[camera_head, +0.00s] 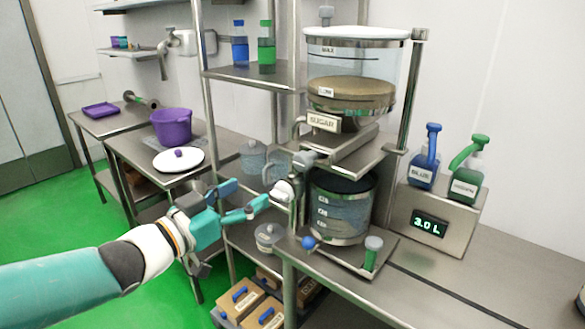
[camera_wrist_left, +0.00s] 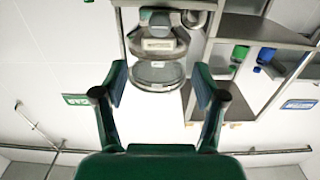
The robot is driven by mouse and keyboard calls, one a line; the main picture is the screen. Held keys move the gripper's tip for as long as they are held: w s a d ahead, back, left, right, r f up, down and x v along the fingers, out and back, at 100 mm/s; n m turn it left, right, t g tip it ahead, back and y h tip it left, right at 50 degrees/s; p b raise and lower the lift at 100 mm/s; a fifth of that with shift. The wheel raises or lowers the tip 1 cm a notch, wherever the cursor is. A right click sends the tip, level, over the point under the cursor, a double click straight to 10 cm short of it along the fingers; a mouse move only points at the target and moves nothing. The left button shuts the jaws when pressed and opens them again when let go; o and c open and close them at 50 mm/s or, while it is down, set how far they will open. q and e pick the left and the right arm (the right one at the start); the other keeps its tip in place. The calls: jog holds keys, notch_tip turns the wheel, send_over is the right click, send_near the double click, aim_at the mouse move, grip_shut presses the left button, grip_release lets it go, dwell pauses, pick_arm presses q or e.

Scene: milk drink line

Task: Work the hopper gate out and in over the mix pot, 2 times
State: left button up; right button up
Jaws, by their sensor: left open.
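The sugar hopper (camera_head: 355,62) is a clear drum with tan contents, held on a metal frame at the bench. Below its SUGAR label (camera_head: 323,122) sits a metal outlet; I cannot tell exactly which part is the gate. The mix pot (camera_head: 340,212), dark and see-through with white marks, stands under the outlet. My left gripper (camera_head: 246,198) is open and empty, left of the pot, its fingers pointing right near a pale round part (camera_head: 283,190). In the left wrist view the hopper (camera_wrist_left: 157,72) appears upside down, beyond my open left gripper (camera_wrist_left: 160,84). My right gripper is not in view.
A scale (camera_head: 432,222) reading 3.0 L stands right of the pot, with blue (camera_head: 425,170) and green (camera_head: 466,182) dispensers on it. Shelving posts rise behind my left gripper. A side table holds a purple pot (camera_head: 171,127) and a white lid (camera_head: 178,162).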

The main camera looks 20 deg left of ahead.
aim_at(299, 164)
pick_arm(q)
jog(key=p+x, duration=0.3)
jog(key=x, duration=1.4)
jog(key=shift+f, duration=0.15)
jog(key=shift+c, duration=0.4)
grip_shut()
